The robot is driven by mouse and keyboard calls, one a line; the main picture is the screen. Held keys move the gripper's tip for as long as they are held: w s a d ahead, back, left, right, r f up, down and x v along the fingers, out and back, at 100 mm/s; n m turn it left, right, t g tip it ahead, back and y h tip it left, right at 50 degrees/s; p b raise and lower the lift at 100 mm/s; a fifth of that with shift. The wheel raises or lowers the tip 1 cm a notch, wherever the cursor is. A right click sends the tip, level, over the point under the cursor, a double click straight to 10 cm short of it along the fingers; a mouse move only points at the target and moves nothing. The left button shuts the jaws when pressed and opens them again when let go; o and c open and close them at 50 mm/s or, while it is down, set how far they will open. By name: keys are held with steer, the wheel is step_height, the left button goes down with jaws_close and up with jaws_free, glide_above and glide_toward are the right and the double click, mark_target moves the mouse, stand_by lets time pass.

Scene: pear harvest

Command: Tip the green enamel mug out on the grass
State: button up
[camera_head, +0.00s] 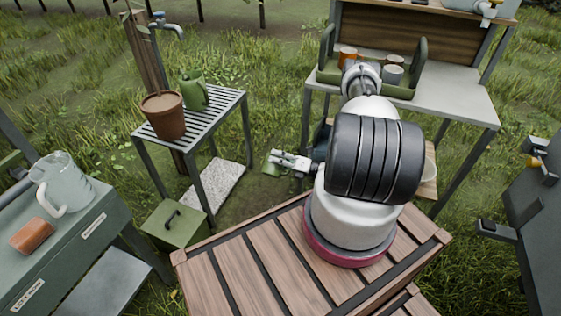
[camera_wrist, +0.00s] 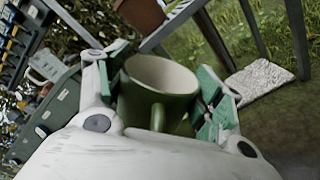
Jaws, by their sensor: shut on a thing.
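The green enamel mug (camera_wrist: 158,112) is between the fingers of my gripper (camera_wrist: 165,88) in the wrist view. Its pale cream inside and rim face up in that picture, and its handle points toward the camera. No contents show inside it. In the head view my gripper (camera_head: 280,161) reaches left from my arm, over the ground between the slatted table and the wooden deck. Only a small green part of the mug (camera_head: 269,164) shows at the fingertips there, so I cannot tell its exact tilt. The grass (camera_head: 255,100) spreads around the furniture.
A slatted table (camera_head: 222,104) holds a terracotta pot (camera_head: 164,118) and a green jug (camera_head: 194,92). A pale slab (camera_head: 214,187) and green box (camera_head: 175,224) lie below. A grey table (camera_head: 465,100) bears a green tray (camera_head: 402,91) with several cups.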

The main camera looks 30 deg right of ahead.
steer(key=n, duration=0.2)
steer(key=a+f+n, duration=0.1)
steer(key=shift+s+f+n, duration=0.1)
steer(key=shift+s+n, duration=0.3)
steer(key=s+a+n, duration=0.1)
steer(key=s+a+f+n+b, duration=0.1)
steer(key=n, duration=0.1)
steer(key=a+n, duration=0.1)
steer(key=n, duration=0.1)
steer(key=shift+s+a+f, duration=0.4)
steer(key=shift+s+a+f+n, duration=0.2)
steer(key=shift+s+a+n, duration=0.15)
steer(key=shift+n, duration=0.25)
steer(key=shift+s+a+f+n, duration=0.2)
steer(key=shift+a+n, duration=0.2)
steer(key=shift+n, duration=0.2)
step_height(320, 180, up, 17)
steer(key=m+t+h, duration=0.2)
steer(key=m+h, duration=0.1)
glide_above(278, 176)
steer(key=d+x, duration=0.1)
steer(key=x, duration=0.7)
steer(key=w+a+r, duration=0.2)
steer(key=r, duration=0.5)
steer(key=w+a+r+n, duration=0.1)
steer(key=w+a+r, duration=0.1)
steer(key=r, duration=0.5)
steer(key=shift+a+r+y, duration=0.3)
steer(key=shift+a+y, duration=0.1)
steer(key=shift+a, duration=0.2)
